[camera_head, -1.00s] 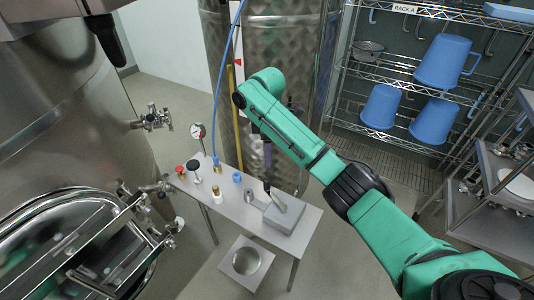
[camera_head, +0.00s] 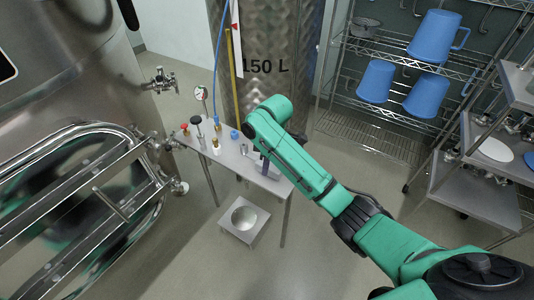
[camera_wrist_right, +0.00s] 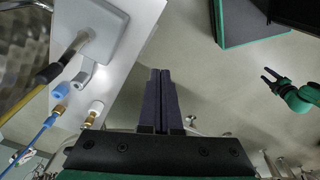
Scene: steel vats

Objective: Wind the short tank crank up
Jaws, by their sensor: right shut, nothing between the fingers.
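The crank (camera_wrist_right: 66,58) shows in the right wrist view at the upper left, a short metal rod with a dark grip. It comes out of a pale grey box (camera_wrist_right: 108,22) on the small steel table (camera_head: 222,160). My left gripper (camera_wrist_right: 268,80) shows open at the wrist view's right.
Several knobs and fittings and a gauge (camera_head: 201,93) stand on the table, with a blue hose (camera_head: 219,60) rising behind. Racks with blue jugs (camera_head: 434,36) stand right.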

